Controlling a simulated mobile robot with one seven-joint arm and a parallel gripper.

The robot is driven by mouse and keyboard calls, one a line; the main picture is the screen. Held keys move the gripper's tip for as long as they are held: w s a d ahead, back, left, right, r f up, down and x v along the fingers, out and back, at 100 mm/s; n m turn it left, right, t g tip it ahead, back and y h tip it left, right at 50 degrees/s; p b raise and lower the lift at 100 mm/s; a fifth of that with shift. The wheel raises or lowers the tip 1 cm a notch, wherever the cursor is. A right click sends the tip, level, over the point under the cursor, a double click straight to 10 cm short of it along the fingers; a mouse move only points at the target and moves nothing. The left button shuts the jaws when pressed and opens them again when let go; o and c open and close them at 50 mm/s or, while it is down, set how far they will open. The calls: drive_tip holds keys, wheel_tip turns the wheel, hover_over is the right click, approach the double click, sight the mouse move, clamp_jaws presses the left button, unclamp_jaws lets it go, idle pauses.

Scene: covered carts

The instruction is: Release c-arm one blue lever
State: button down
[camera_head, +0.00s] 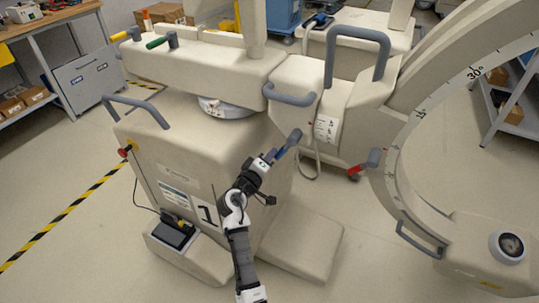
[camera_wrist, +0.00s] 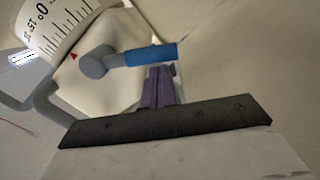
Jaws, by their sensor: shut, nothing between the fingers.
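The c-arm marked 1 (camera_head: 290,222) is a cream cart with a large curved arm (camera_head: 392,160) at the right. Its blue lever (camera_head: 284,151) sticks out from a grey round hub. In the wrist view the blue lever (camera_wrist: 150,54) points right from its grey hub, beside the scale ring. My gripper (camera_head: 272,156) is at the lever's lower left in the head view. In the wrist view my gripper's purple fingers (camera_wrist: 158,86) are shut and empty, with their tips just below the blue handle. I cannot tell whether they touch it.
A red lever (camera_head: 366,164) sits on the curved arm. Green (camera_head: 162,41) and yellow (camera_head: 126,34) levers are on top of the cart. Open floor lies at front right.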

drive_tip(key=shift+d+f, duration=0.1)
drive_tip(key=shift+d, duration=0.05)
drive_tip(key=s+d+f+n+p, duration=0.1)
drive_tip(key=s+d+n+p, duration=0.2)
drive_tip(key=d+n, duration=0.4)
drive_tip(key=shift+d+f+n, duration=0.15)
drive_tip(key=shift+f+n, duration=0.25)
drive_tip(key=shift+n, duration=0.3)
idle(0.5)
drive_tip(key=shift+f, duration=0.1)
